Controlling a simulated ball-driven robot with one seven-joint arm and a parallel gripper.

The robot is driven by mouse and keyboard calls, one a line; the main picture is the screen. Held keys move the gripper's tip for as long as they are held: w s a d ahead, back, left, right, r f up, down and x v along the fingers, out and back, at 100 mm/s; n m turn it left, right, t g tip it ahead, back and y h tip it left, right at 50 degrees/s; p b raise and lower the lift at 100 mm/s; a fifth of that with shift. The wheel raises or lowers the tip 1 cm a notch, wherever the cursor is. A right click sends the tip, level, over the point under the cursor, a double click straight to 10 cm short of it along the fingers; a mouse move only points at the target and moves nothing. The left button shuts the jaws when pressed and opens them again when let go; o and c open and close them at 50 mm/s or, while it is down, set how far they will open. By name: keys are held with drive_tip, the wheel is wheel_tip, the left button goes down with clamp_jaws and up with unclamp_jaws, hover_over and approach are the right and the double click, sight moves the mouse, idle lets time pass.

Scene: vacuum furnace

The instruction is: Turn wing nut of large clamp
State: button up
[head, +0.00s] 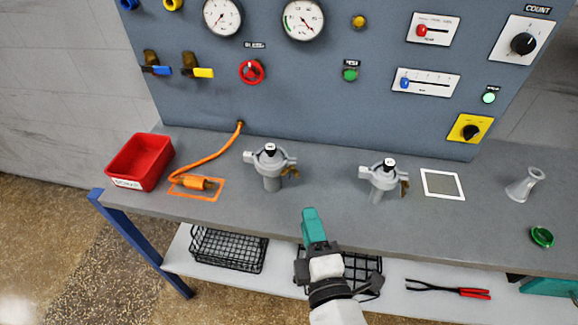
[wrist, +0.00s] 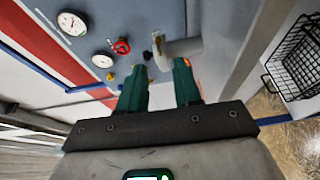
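Two grey clamps with black-topped posts stand upright on the bench in the head view. The left clamp (head: 268,160) has a brass wing nut (head: 292,173) at its right side. The right clamp (head: 378,177) has a similar brass wing nut (head: 404,187). Their labels are too small to read, and I cannot tell surely which is larger. My gripper (head: 309,214) is at the bench's front edge, between the clamps and apart from both. In the wrist view my gripper (wrist: 157,78) has two teal fingers spread with a gap between them. A grey clamp part (wrist: 180,47) shows beyond the fingertips.
A red bin (head: 140,160) and an orange hose (head: 215,155) lie left. A white-framed square (head: 442,184), glass flask (head: 524,184) and green lid (head: 541,236) lie right. The control panel (head: 310,110) stands behind. Wire baskets (head: 228,250) and red-handled pliers (head: 447,290) are below.

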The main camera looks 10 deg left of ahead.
sight(291, 172)
drive_tip(key=shift+n+y, duration=0.3)
drive_tip(key=x, duration=1.1)
drive_tip(key=shift+s+a+r, duration=0.1)
drive_tip(key=shift+a+r, duration=0.1)
drive_tip(key=shift+a, duration=0.25)
drive_tip(key=shift+c, duration=0.4)
clamp_jaws()
